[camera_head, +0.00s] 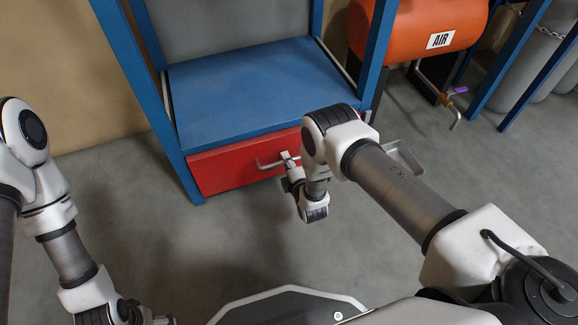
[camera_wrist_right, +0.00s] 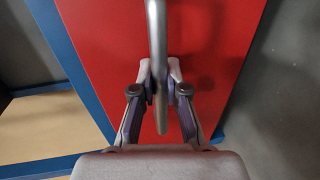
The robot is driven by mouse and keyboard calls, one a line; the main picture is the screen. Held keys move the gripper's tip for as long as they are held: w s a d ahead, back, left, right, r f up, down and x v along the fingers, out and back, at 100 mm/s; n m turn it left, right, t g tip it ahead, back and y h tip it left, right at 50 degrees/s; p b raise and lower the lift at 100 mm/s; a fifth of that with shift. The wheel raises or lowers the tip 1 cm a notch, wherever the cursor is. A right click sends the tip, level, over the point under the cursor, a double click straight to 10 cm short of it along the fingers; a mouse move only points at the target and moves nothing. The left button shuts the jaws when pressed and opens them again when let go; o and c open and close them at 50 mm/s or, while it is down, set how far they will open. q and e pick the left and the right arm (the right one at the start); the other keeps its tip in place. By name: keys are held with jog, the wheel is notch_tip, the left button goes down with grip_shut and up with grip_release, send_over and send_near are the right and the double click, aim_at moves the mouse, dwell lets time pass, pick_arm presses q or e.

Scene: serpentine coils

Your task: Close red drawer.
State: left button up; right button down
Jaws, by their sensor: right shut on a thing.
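The red drawer (camera_head: 228,170) sits under the blue top of a blue-framed cabinet. Its front looks about flush with the frame; any small gap cannot be made out. A grey metal bar handle (camera_head: 266,164) stands out from the drawer front. My right gripper (camera_head: 289,158) is at the right part of the handle, partly hidden by my wrist. In the right wrist view my right gripper (camera_wrist_right: 160,78) is shut on the handle (camera_wrist_right: 156,28), one finger on each side, with the red front (camera_wrist_right: 210,50) behind. My left gripper (camera_head: 143,316) is only partly in view at the lower left.
The blue cabinet top (camera_head: 250,88) is bare. An orange air tank (camera_head: 415,30) with pipework stands to the right. A small metal tray-like part (camera_head: 405,158) shows behind my right arm. The grey floor before the drawer is clear.

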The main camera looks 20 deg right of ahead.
pick_arm(q)
jog(key=shift+f, duration=0.6)
pick_arm(e)
jog(key=shift+w+r, duration=0.1)
jog(key=shift+w, duration=1.15)
jog(key=c, duration=1.2)
grip_release()
jog(key=v, duration=1.2)
jog(key=shift+a, duration=0.1)
